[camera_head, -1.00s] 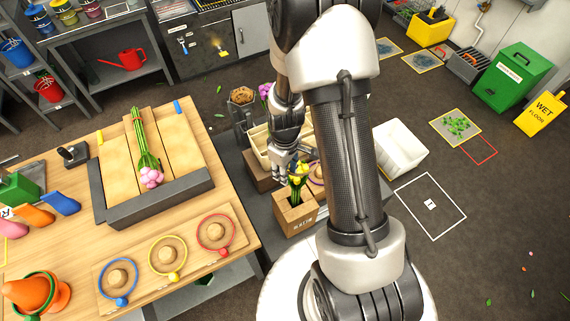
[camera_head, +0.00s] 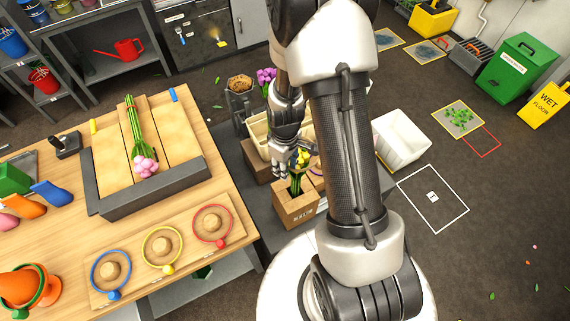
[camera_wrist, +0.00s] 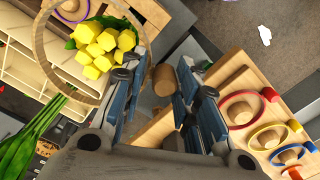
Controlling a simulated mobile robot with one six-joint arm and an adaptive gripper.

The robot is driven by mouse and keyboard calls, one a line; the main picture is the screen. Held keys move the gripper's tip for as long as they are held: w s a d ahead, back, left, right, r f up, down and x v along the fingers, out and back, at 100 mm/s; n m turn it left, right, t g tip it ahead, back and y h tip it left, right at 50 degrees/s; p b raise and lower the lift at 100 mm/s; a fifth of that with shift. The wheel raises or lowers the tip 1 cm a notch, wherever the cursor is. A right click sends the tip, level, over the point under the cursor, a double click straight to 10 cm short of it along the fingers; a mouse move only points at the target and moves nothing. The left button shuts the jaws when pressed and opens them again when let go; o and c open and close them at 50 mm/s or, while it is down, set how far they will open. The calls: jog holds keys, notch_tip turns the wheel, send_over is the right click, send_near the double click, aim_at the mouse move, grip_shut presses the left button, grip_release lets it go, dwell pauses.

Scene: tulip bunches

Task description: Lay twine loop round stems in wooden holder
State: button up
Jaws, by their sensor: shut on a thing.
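The wooden holder (camera_head: 295,209) stands on a grey surface beside the workbench. A bunch of yellow tulips (camera_head: 302,158) stands in it, with green stems showing above the rim. My gripper (camera_head: 283,170) is just left of the heads. In the wrist view its fingers (camera_wrist: 158,100) are shut on the wooden bead (camera_wrist: 163,80) of a tan twine loop (camera_wrist: 40,62). The loop appears around the heads; its height along the bunch is unclear, and a finger hides part of it.
The workbench holds a grey-edged tray (camera_head: 150,197) with pink tulips (camera_head: 146,166), and a board with blue, yellow and red rings (camera_head: 212,225). A cream divided crate (camera_head: 258,128) stands behind the holder. A white bin (camera_head: 402,140) is to the right.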

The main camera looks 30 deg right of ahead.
jog(key=shift+f+b, duration=9.3)
jog(key=shift+f, duration=3.65)
jog(key=o, duration=0.9)
jog(key=shift+c, duration=0.2)
notch_tip(320, 180, up, 12)
